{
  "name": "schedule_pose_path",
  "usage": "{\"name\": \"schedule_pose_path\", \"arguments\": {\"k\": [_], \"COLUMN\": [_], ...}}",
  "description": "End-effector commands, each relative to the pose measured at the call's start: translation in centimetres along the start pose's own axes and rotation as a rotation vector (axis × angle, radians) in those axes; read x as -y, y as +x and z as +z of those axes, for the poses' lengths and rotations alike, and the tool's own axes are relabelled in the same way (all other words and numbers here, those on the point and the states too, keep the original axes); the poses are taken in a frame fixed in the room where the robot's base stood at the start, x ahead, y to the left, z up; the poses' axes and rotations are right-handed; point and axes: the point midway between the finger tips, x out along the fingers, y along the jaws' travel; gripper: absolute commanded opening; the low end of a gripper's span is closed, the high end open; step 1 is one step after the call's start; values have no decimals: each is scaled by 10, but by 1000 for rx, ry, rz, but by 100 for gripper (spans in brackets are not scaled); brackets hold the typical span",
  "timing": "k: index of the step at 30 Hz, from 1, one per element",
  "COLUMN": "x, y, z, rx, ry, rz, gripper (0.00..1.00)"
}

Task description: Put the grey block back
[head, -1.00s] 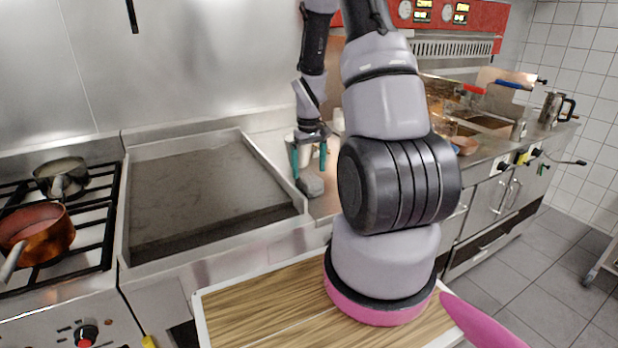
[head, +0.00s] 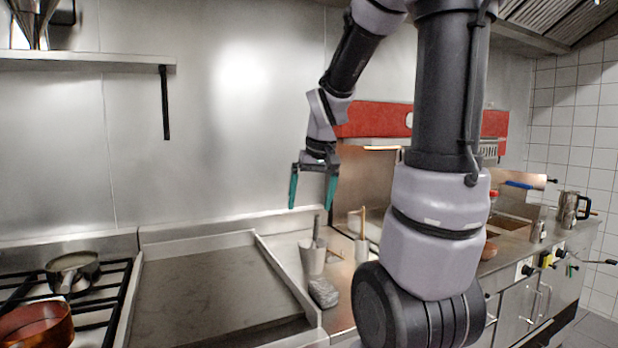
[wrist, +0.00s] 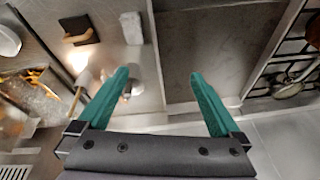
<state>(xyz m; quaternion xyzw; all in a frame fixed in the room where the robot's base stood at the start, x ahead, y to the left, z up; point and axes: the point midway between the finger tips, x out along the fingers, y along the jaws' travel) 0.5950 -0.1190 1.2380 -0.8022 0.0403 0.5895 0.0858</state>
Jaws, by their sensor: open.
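The grey block (head: 323,292) lies on the steel counter just right of the griddle, in front of a light cup. In the wrist view the block (wrist: 131,27) is near the top, beside the griddle's edge. My gripper (head: 313,205) is open and empty, with its teal fingers pointing down. It hangs well above the counter, over the cups and towards the back wall, apart from the block. In the wrist view my gripper's fingers (wrist: 160,80) are spread wide with nothing held between them.
A light cup with a utensil (head: 312,257) stands behind the block, and another container (head: 360,249) is to its right. The griddle (head: 205,295) is bare. Pans stand on the hob at left. A dark square item (wrist: 78,28) lies on the counter. My arm hides part of the counter.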

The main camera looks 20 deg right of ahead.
Motion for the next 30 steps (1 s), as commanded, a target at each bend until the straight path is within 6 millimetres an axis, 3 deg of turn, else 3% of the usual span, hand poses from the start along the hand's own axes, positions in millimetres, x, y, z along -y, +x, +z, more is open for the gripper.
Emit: {"name": "schedule_pose_path", "arguments": {"k": [1, 6, 12, 18, 30], "x": [9, 30, 44, 48, 48], "y": [-22, -77, -112, -121, -121], "z": [10, 51, 90, 104, 104], "rx": [-45, -157, -237, -258, -259], "ry": [19, 102, 169, 193, 193], "rz": [-20, -100, -186, -218, -218], "gripper": [100, 100, 100, 100, 100]}}
